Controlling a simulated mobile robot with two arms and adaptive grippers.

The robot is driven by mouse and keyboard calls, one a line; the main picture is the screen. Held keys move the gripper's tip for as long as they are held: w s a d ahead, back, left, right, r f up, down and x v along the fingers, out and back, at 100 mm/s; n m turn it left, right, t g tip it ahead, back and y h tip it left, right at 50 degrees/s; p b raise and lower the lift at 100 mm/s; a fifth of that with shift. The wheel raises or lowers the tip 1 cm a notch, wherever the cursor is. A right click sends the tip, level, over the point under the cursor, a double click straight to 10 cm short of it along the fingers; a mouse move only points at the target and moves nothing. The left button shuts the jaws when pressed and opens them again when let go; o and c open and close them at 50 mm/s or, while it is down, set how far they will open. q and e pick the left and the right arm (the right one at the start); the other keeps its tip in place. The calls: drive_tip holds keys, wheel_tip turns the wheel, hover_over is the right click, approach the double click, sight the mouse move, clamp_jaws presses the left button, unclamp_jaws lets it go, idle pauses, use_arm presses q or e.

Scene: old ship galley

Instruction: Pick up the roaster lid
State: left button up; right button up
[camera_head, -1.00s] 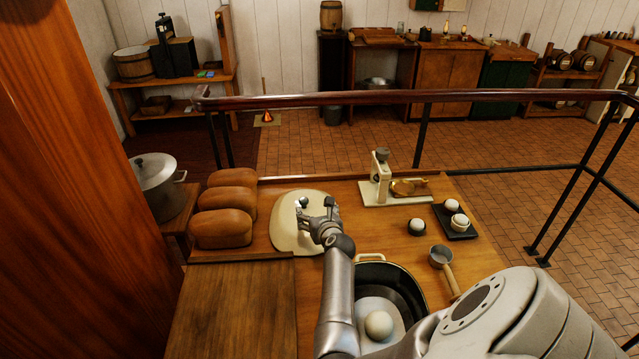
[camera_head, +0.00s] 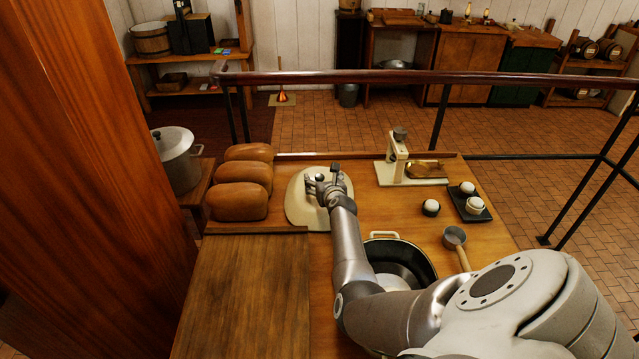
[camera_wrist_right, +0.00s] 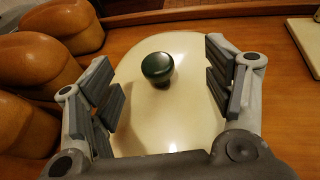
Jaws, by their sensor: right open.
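The roaster lid (camera_head: 300,210) is a cream oval lid with a dark round knob, lying on the wooden table right of the bread loaves. It also shows in the right wrist view (camera_wrist_right: 180,120), with its dark green knob (camera_wrist_right: 157,67) standing up in the middle. My right gripper (camera_head: 324,184) is over the lid. In the right wrist view my right gripper (camera_wrist_right: 163,85) is open, its fingers on either side of the knob and apart from it. The dark roaster pan (camera_head: 425,262) stands nearer to me, partly hidden by my right arm. My left gripper is not in view.
Several bread loaves (camera_head: 238,201) lie close left of the lid. A wooden board (camera_head: 240,300) lies at front left.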

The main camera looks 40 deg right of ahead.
sight(321, 178)
drive_tip(key=shift+b+x, duration=0.4)
drive_tip(key=shift+x, duration=0.6)
drive_tip(key=shift+w+d+f+b, duration=0.15)
drive_tip(key=shift+w+d+b, duration=0.15)
drive_tip(key=shift+w, duration=0.2)
drive_tip(key=shift+s+a, duration=0.1)
drive_tip(key=shift+a, duration=0.05)
clamp_jaws()
